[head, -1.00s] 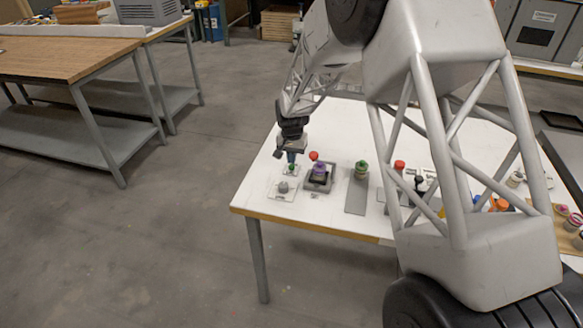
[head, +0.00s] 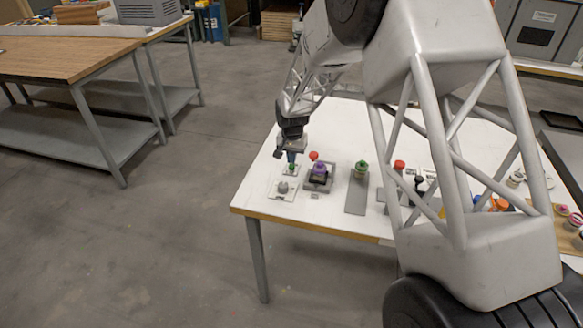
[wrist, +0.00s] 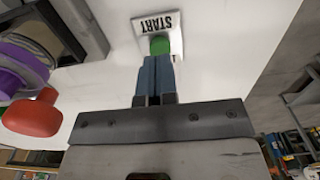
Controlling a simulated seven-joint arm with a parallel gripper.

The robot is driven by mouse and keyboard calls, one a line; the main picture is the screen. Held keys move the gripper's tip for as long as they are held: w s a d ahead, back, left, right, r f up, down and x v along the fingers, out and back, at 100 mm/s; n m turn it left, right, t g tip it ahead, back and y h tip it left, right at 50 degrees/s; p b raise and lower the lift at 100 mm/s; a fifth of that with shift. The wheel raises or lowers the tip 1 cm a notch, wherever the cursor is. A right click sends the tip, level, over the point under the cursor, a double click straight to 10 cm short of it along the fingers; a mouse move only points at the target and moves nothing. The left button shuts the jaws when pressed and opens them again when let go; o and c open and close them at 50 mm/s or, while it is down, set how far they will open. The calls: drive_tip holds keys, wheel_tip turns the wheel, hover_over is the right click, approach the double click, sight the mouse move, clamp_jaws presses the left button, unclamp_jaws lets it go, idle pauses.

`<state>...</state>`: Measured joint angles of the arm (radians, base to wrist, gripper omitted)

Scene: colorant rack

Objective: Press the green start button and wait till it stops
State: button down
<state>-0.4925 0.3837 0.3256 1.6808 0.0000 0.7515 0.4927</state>
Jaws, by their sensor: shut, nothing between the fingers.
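The green start button (wrist: 159,45) sits on a white plate marked START (wrist: 172,22) in the wrist view. It also shows small in the head view (head: 291,167), near the table's left end. My gripper (wrist: 156,60) is shut and empty, its blue fingertips together at the near edge of the green button. In the head view my gripper (head: 291,157) points down right over the button. Whether the tips touch or push the button in cannot be told.
Right of the button stands a dark device with a purple-topped container (head: 319,170), and a red knob (head: 313,156) behind it. A plate with a grey knob (head: 283,187) lies in front. A green-topped item (head: 362,167) stands on a grey strip farther right.

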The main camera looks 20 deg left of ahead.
drive_tip(key=shift+f, duration=1.15)
idle(0.5)
drive_tip(key=shift+r, duration=1.1)
drive_tip(key=shift+r, duration=0.15)
idle(0.5)
drive_tip(key=shift+r, duration=1.9)
drive_tip(key=shift+d+r, duration=0.1)
